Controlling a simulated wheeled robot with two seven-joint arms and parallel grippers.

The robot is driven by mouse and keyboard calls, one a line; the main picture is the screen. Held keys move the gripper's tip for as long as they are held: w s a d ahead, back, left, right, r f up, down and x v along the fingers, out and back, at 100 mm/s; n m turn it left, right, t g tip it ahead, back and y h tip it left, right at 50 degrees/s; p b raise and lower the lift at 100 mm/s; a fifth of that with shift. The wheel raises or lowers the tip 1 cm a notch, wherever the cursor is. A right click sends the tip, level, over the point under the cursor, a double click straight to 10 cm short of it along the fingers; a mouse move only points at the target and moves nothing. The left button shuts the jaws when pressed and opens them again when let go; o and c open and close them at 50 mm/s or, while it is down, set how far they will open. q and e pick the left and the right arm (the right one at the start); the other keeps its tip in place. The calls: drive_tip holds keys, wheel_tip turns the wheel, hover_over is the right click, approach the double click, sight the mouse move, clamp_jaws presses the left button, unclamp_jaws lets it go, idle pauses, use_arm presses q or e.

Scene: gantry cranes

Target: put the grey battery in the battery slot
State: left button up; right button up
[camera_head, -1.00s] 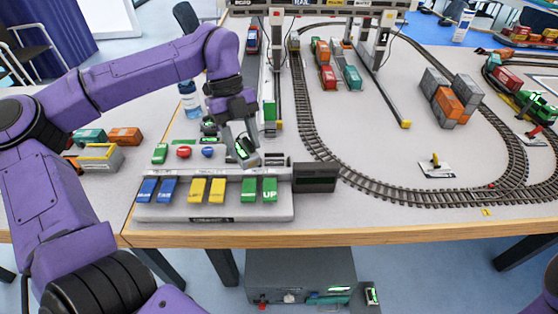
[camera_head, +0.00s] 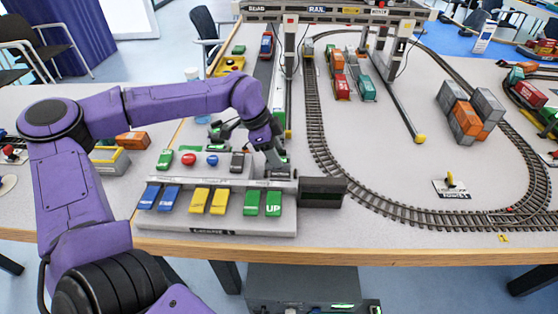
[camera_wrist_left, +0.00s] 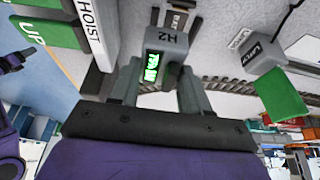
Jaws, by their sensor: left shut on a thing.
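The grey battery (camera_wrist_left: 160,44), marked H2 and with a lit green display, is between the fingers of my left gripper (camera_wrist_left: 158,92) in the left wrist view. In the head view my left gripper (camera_head: 274,166) points down at the rear right of the control panel (camera_head: 215,222), behind the green UP pedal. The battery slot lies in this area, by a BAT label (camera_wrist_left: 180,20) in the left wrist view. The gripper and battery hide much of it, so I cannot tell how far the battery sits in. My right gripper is out of view.
Green, red and blue buttons (camera_head: 212,160) and a dark block (camera_head: 238,161) stand left of my gripper. A dark display box (camera_head: 322,191) stands at the panel's right end. The track (camera_head: 325,160) curves past on the right. A gantry crane (camera_head: 330,14) stands behind.

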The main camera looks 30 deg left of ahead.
use_arm(q)
drive_tip(key=shift+w+f, duration=0.25)
drive_tip(key=shift+f, duration=0.55)
drive_tip(key=shift+w+f, duration=0.3)
drive_tip(key=shift+f, duration=0.55)
drive_tip(key=shift+w+f, duration=0.25)
drive_tip(key=shift+f, duration=0.55)
drive_tip(key=shift+f, duration=0.1)
drive_tip(key=o, duration=1.2)
drive_tip(key=v, duration=1.2)
drive_tip(key=shift+s, duration=0.15)
